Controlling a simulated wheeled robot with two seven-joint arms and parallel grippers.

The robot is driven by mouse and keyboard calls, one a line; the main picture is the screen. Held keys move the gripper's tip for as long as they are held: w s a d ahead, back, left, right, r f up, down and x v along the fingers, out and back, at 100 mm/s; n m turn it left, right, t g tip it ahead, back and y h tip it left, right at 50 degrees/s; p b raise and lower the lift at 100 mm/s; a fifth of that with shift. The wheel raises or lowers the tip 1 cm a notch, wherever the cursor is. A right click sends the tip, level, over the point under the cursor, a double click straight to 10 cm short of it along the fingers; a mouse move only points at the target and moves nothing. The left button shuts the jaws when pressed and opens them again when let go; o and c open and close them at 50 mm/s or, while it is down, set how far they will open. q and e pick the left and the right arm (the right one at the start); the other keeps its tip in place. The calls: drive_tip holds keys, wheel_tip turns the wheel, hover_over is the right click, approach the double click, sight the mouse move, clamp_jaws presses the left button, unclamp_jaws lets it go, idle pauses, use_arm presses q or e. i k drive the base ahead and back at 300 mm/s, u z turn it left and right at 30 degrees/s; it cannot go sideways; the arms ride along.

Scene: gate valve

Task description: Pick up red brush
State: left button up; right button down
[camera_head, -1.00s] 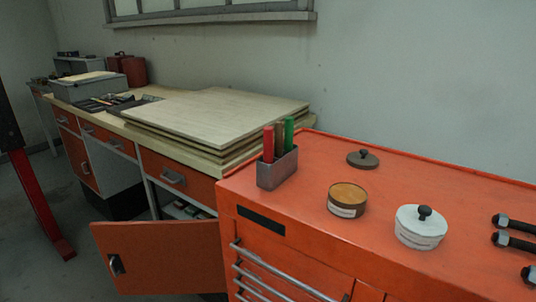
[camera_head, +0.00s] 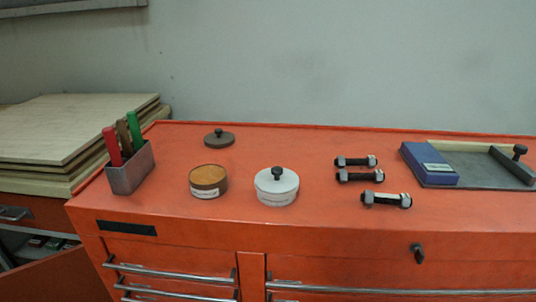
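The red brush (camera_head: 112,147) shows as a red handle standing upright with a slight tilt in a grey metal holder (camera_head: 131,176). The holder stands at the left end of the orange cabinet top. A brown handle (camera_head: 124,138) and a green handle (camera_head: 134,130) stand beside it in the same holder. The lower ends of all three are hidden inside the holder. Neither of my grippers is in view.
The orange cabinet top (camera_head: 330,222) holds an open brown tin (camera_head: 208,181), a dark lid (camera_head: 219,139), a white lidded pot (camera_head: 276,187), several bolts (camera_head: 386,200) and a blue box (camera_head: 429,164) on a grey tray. Stacked boards (camera_head: 60,135) lie to the left of the holder.

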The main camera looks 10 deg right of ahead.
sight(109, 133)
drive_tip(key=z, duration=2.75)
drive_tip(key=k, duration=1.15)
drive_tip(key=u, duration=1.75)
